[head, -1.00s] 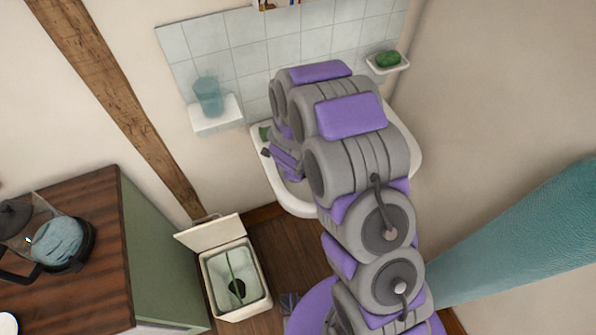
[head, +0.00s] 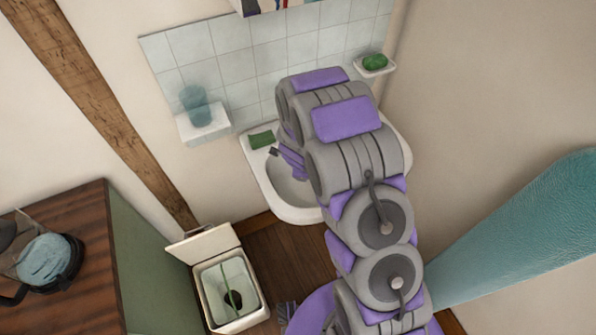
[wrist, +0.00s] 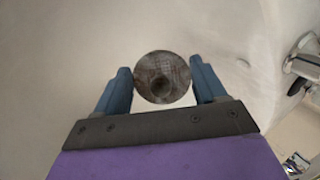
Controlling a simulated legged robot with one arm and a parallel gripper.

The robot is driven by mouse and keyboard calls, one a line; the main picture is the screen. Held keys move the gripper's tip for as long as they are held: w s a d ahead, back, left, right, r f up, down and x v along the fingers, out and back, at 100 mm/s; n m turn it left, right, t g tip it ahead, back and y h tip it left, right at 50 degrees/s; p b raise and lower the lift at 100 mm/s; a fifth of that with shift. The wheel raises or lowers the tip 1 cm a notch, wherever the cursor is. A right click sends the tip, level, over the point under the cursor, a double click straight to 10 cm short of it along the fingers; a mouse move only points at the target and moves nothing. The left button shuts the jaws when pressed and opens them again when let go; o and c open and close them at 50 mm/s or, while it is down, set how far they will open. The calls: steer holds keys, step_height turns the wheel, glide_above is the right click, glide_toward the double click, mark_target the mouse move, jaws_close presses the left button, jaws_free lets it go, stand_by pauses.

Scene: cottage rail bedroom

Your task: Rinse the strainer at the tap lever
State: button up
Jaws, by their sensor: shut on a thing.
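The strainer (wrist: 164,68) shows in the wrist view as a round, dark grey mesh disc, seen face on. My gripper (wrist: 160,80) is shut on it, with one blue finger at each side. The strainer is over the white washbasin (wrist: 60,60); its height above the bowl cannot be told. In the head view the basin (head: 296,212) is partly covered by my arm, and the strainer is hidden. A chrome tap fitting (wrist: 304,64) with a dark part shows at the right edge of the wrist view, apart from my gripper. I cannot make out its lever clearly.
A green block (head: 261,139) lies on the basin's left rim. A cup (head: 196,106) stands on a wall shelf to the left, and green soap (head: 375,62) sits in a dish at right. An open bin (head: 230,290) stands below, near a cabinet (head: 80,240).

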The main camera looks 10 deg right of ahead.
steer(key=shift+w+d+f, duration=0.15)
steer(key=shift+w+d, duration=0.35)
steer(key=shift+d, duration=0.15)
steer(key=shift+w+d+f, duration=0.15)
steer(key=shift+w+d, duration=0.3)
steer(key=shift+d, duration=0.15)
steer(key=shift+w+d+f+p, duration=0.2)
steer(key=shift+w+d+p, duration=0.9)
steer(key=shift+d+p, duration=0.15)
steer(key=shift+w+d+f, duration=0.2)
steer(key=shift+w+d, duration=0.05)
steer(key=shift+d, duration=0.05)
steer(key=shift+d, duration=0.1)
steer(key=shift+s+d, duration=0.1)
steer(key=shift+d, duration=0.4)
steer(key=shift+a+p, duration=0.2)
steer(key=shift+p, duration=0.15)
steer(key=shift+a+p, duration=0.4)
steer(key=shift+d, duration=0.2)
